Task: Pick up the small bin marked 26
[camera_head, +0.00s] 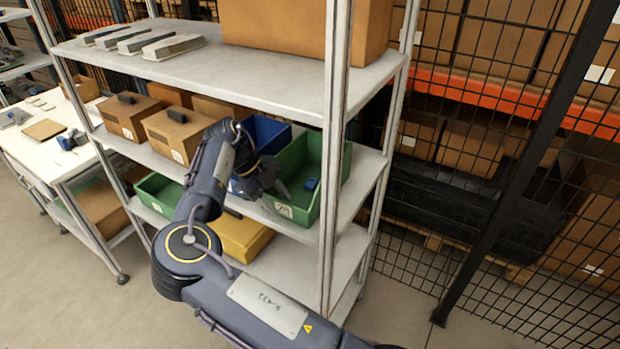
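A green bin (333,172) stands on the middle shelf near the right post, with a pale label (283,210) on its front; the number is too small to read surely. A small blue item (310,184) lies inside it. My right gripper (277,190) is at the bin's front left edge, just above the label. Its fingers are small and dark against the bin, and I cannot tell how far apart they are or whether they touch the rim. My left gripper is not in view.
A blue bin (266,132) stands behind my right wrist. Cardboard boxes (172,135) fill the shelf's left part. A yellow bin (243,238) and another green bin (155,190) are on the shelf below. The shelf post (333,130) crosses before the green bin. A mesh fence (480,150) stands right.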

